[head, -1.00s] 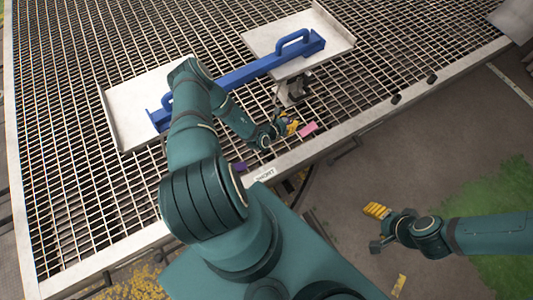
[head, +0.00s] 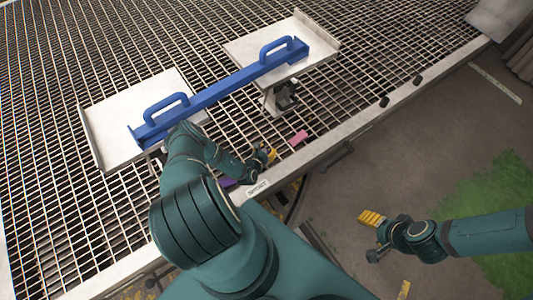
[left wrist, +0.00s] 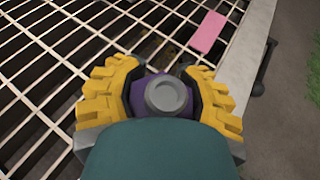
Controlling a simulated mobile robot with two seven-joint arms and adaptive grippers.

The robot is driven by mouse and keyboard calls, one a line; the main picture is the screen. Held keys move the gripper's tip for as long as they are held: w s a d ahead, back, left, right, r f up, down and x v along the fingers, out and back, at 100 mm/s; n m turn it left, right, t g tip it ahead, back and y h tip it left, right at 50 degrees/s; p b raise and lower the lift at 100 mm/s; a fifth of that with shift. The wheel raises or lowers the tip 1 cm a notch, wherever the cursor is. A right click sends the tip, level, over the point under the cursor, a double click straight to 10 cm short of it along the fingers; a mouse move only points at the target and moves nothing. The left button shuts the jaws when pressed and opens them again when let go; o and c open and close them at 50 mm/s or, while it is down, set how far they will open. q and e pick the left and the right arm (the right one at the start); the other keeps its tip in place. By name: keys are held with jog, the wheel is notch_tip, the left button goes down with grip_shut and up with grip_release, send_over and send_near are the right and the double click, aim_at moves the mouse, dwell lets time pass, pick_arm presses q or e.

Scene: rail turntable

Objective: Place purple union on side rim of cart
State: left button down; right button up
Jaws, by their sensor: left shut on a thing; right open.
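My left gripper (head: 268,154) is low over the metal grating (head: 60,200), near its front rim (head: 330,142). In the left wrist view its yellow fingers (left wrist: 165,92) are shut on the purple union (left wrist: 240,104), which has a round grey end facing the camera. The fingers hide most of its sides. Grating shows around the gripper, and the pale side rim (left wrist: 246,62) runs along its right. I cannot tell whether the union touches anything below. My right gripper (head: 372,220) is open and empty, out over the floor beyond the rim.
A pink block (head: 298,138) lies near the rim, right of my left gripper. A purple piece (head: 228,182) shows beside my left arm. A label (head: 257,187) is on the rim. Two white trays (head: 110,145) joined by a blue handled bar (head: 225,90) stand behind.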

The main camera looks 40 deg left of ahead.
pick_arm(q)
jog(key=shift+f, duration=0.9)
jog(key=shift+f+b, duration=0.2)
jog(key=shift+b, duration=0.15)
jog(key=shift+c, duration=1.9)
grip_release()
jog(key=shift+r, duration=0.2)
jog(key=shift+s+d+r+p, duration=0.1)
jog(key=shift+s+r+p, duration=0.1)
jog(key=shift+s+p, duration=0.2)
jog(key=p+v, duration=0.3)
jog(key=v, duration=0.8)
